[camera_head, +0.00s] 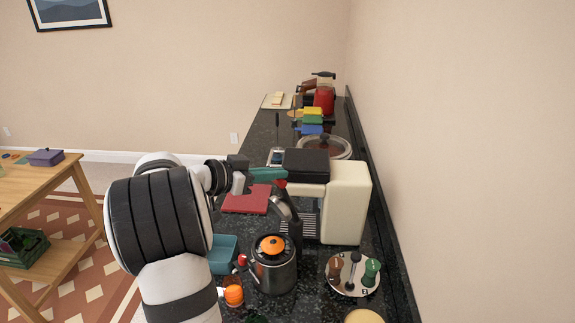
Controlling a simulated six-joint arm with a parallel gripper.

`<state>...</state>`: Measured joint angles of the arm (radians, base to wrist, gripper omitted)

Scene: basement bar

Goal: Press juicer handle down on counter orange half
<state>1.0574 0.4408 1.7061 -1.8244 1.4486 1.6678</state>
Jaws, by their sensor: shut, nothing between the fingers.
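The juicer (273,276) is a dark, shiny pot-like body on the near part of the counter (313,296). An orange round piece with a dark centre, which looks like the orange half (264,247), sits on top of it. A curved silver part (283,207) stands raised above and behind it and appears to be its lever handle.
A cream coffee machine (346,205) stands close on the right. A red board (243,201) lies behind my arm, and a teal container (223,257) is left of the juicer. A round tray (350,287) holds shakers at right.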

